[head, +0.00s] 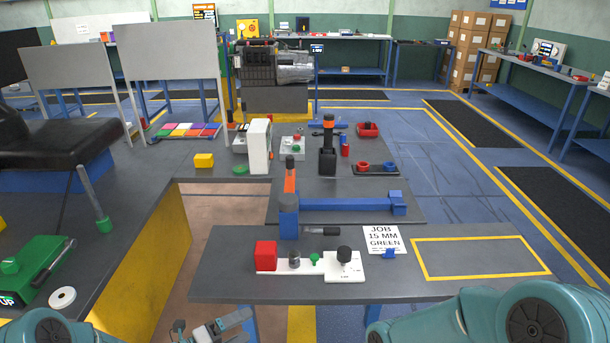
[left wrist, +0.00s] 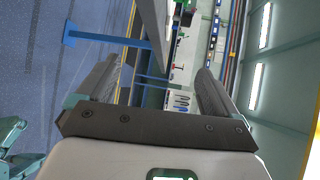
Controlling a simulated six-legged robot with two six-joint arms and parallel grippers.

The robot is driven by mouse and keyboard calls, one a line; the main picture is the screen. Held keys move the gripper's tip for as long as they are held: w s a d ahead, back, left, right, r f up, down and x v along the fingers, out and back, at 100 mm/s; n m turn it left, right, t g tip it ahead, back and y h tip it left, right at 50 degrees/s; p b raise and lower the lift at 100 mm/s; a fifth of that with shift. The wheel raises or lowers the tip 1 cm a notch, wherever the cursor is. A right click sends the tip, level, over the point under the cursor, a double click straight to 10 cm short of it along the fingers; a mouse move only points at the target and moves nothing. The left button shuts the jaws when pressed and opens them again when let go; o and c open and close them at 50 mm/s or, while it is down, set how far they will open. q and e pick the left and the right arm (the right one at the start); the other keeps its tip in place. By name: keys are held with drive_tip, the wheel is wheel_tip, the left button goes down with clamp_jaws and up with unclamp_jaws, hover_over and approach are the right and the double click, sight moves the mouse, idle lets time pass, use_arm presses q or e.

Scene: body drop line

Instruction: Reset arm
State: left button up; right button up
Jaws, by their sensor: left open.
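My left gripper (head: 218,328) is low at the bottom edge of the head view, in front of and below the near grey bench (head: 215,285). In the left wrist view its two dark fingers (left wrist: 158,88) stand wide apart with nothing between them; the room, tilted sideways, shows behind. My right arm (head: 510,315) comes in at the lower right of the head view; its gripper is outside the picture. No object is held in the left gripper.
The near bench carries a red block (head: 266,256), a white plate with a black knob (head: 344,262), and a JOB card (head: 383,240). A blue fixture (head: 345,205) stands behind. A dark bench with a yellow side (head: 150,258) is left. A yellow-outlined area (head: 480,257) is empty.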

use_arm(q)
drive_tip(key=s+d+f+n+g+y, duration=0.2)
drive_tip(key=s+f+n+y, duration=0.65)
drive_tip(key=n, duration=0.85)
drive_tip(key=s+f+n+g, duration=0.2)
drive_tip(key=s+n+g, duration=0.1)
drive_tip(key=s+n, duration=0.4)
drive_tip(key=s+d+f+n+g, duration=0.1)
drive_tip(key=s+f+n+g, duration=0.2)
drive_tip(key=s+n, duration=0.4)
drive_tip(key=shift+s+d+f+g, duration=0.25)
drive_tip(key=shift+s+g, duration=0.55)
drive_tip(key=shift+s, duration=0.4)
use_arm(e)
drive_tip(key=s+d+f+m+t+y, duration=0.1)
drive_tip(key=s+f+m, duration=0.3)
drive_tip(key=s+f, duration=0.7)
drive_tip(key=shift+s+d+m, duration=0.3)
drive_tip(key=shift+s+d, duration=0.1)
drive_tip(key=shift+d, duration=0.15)
